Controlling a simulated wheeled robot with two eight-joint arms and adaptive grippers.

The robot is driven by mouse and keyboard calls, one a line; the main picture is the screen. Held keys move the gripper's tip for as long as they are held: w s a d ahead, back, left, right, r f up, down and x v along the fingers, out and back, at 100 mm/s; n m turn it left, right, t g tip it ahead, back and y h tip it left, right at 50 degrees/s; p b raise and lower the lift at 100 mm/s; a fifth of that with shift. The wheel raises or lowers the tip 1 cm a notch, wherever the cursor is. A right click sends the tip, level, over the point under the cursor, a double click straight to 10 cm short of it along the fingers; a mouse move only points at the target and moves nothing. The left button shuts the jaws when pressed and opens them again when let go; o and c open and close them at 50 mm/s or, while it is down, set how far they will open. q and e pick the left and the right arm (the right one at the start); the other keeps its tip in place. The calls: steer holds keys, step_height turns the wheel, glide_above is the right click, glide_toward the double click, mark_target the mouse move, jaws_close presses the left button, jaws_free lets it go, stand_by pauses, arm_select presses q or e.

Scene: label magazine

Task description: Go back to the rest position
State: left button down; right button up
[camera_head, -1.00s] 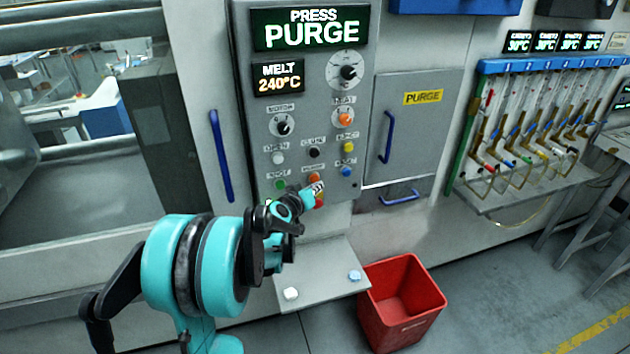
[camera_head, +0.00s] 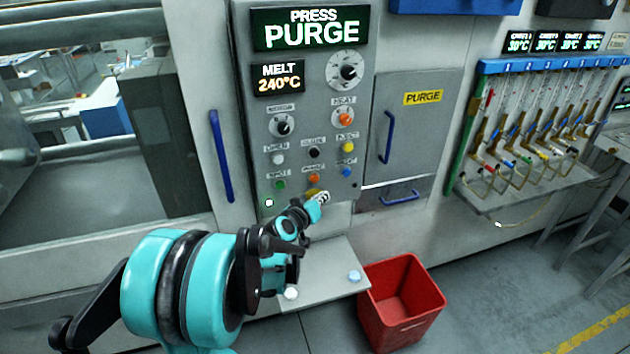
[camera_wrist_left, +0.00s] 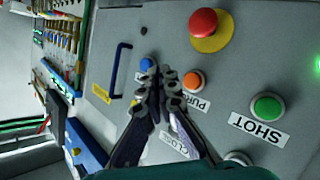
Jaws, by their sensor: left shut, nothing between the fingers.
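My left gripper (camera_head: 322,198) is in front of the lower part of the grey control panel (camera_head: 258,132), below the button rows. Its fingers are together and empty; they also show in the left wrist view (camera_wrist_left: 161,78). The orange purge button (camera_head: 314,179) is clear just above the fingers, and in the wrist view it (camera_wrist_left: 193,81) is beside the fingertips. The green shot button (camera_head: 280,184) and blue button (camera_head: 346,172) flank it. The red mushroom button (camera_wrist_left: 203,22) on its yellow base shows in the wrist view; in the head view the gripper mostly hides it. My right gripper is not in view.
A small grey shelf (camera_head: 325,284) juts out below the panel. A red bin (camera_head: 402,318) stands on the floor to its right. Blue handles (camera_head: 388,137) and (camera_head: 221,155) stick out on both sides. The floor at the lower right is free.

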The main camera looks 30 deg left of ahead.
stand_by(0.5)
arm_select(q)
steer(key=s+d+r+m+g+h, duration=0.1)
steer(key=s+d+m+g, duration=0.1)
steer(key=s+d, duration=0.35)
steer(key=s+d+m+g+h, duration=0.1)
steer(key=s+d+m+h, duration=0.15)
steer(key=d, duration=0.65)
steer(key=s+d+f+m+g+y, duration=0.1)
steer(key=s+d+f+g, duration=0.1)
steer(key=s, duration=0.7)
steer(key=s+d+f+m+g+y, duration=0.1)
steer(key=s+d, duration=0.3)
steer(key=s, duration=0.5)
steer(key=shift+s+f+g, duration=0.4)
steer(key=shift+f+g, duration=0.4)
